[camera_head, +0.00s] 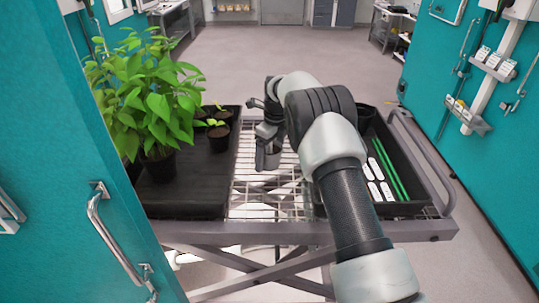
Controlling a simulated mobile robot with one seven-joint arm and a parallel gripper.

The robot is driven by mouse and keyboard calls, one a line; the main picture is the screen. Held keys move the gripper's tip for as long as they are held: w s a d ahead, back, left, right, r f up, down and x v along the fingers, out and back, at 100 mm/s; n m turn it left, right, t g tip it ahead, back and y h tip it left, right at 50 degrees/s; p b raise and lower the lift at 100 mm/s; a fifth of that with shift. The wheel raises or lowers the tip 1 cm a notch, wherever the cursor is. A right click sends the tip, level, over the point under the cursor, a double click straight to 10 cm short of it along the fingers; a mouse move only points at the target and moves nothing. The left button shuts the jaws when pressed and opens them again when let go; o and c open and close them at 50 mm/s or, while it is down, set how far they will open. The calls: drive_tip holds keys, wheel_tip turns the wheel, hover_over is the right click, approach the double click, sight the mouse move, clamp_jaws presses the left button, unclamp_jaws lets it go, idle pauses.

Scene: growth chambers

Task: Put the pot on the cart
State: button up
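The cart (262,196) is a grey metal frame with a wire top and a crossed-leg base. A black tray (190,205) sits on its left part. A dark pot (158,168) with a tall, leafy green plant stands upright on that tray. Several small dark pots with seedlings, one of them a near pot (218,140), stand further back on the tray. Which pot the task means is not clear. My gripper (268,160) points down over the bare wire middle, right of the small pots and apart from them. Its fingers are too small to read.
A second black tray (432,209) on the cart's right holds green sticks and white labels. My arm crosses in front of it. A teal door with a handle (110,235) stands close at left, a teal wall at right. The floor (270,50) behind is open.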

wheel_tip(320, 180, up, 12)
drive_tip(key=d, duration=0.1)
wheel_tip(320, 180, up, 10)
drive_tip(key=n+t, duration=0.1)
drive_tip(key=n, duration=0.3)
hover_over(273, 153)
drive_tip(key=s+d, duration=0.4)
drive_tip(key=s, duration=0.1)
drive_tip(key=s+d+r+n+t, duration=0.1)
drive_tip(key=s+d+r+n, duration=0.4)
drive_tip(key=s+r+n, duration=0.45)
drive_tip(key=s+d+f+n+t, duration=0.1)
drive_tip(key=s+f+n, duration=0.1)
drive_tip(key=s, duration=0.7)
drive_tip(key=s+d+f+n+t, duration=0.1)
drive_tip(key=s+d+f+n, duration=0.1)
drive_tip(key=s+n, duration=0.3)
drive_tip(key=s+d+f+n+h, duration=0.1)
drive_tip(key=s+n, duration=0.3)
drive_tip(key=s, duration=0.9)
drive_tip(key=shift+d+f+t, duration=0.25)
drive_tip(key=shift+f+t, duration=0.15)
drive_tip(key=shift+f, duration=0.35)
